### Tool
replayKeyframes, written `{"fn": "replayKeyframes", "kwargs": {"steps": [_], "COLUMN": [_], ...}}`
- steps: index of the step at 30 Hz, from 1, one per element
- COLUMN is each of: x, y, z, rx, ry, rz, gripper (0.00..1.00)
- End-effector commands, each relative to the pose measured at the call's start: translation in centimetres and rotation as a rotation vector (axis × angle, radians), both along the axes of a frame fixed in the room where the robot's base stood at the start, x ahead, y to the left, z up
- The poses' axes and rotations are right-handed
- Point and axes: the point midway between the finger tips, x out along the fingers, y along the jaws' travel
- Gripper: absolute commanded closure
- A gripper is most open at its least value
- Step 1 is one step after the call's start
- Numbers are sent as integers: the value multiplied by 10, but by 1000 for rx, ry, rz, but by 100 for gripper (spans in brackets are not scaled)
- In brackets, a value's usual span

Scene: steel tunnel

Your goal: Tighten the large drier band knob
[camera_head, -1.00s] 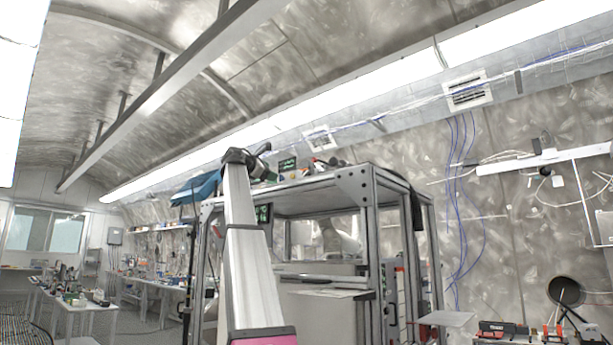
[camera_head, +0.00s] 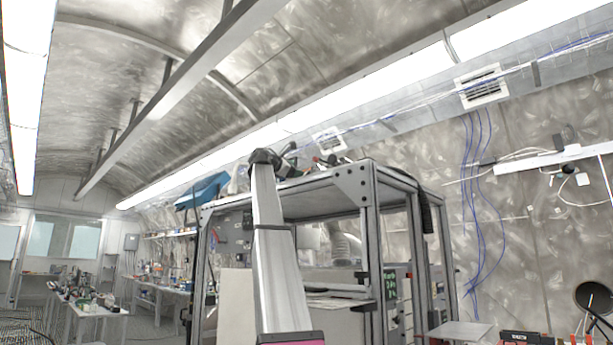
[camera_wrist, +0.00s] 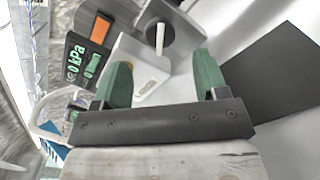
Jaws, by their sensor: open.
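In the wrist view my gripper (camera_wrist: 162,58) is open, its two green fingers apart with nothing held between them. Beyond the fingers is a dark round disc (camera_wrist: 184,28) with a pale pin standing in front of it. A white block (camera_wrist: 138,68) lies beyond the left finger. I cannot tell whether either belongs to the large drier band knob; no knob shows clearly. In the head view my arm reaches up in front of a metal-framed machine (camera_head: 352,188), and its end is small and partly hidden near the frame's top.
A dark display with green "kPa" text (camera_wrist: 84,60) and an orange patch (camera_wrist: 100,27) are at left in the wrist view. A dark panel (camera_wrist: 272,75) is at right. Workbenches (camera_head: 95,305) stand at far left in the head view. Blue cables (camera_head: 478,200) hang on the right wall.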

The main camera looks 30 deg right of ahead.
Motion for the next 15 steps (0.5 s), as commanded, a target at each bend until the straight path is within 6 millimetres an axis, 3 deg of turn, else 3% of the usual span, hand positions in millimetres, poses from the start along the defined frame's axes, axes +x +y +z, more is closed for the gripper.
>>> {"fn": "replayKeyframes", "kwargs": {"steps": [6, 15], "x": [14, 23], "y": [-38, -65], "z": [0, 0], "rx": [0, 1], "ry": [1, 0], "rz": [-2, -1], "gripper": [33, 33]}}
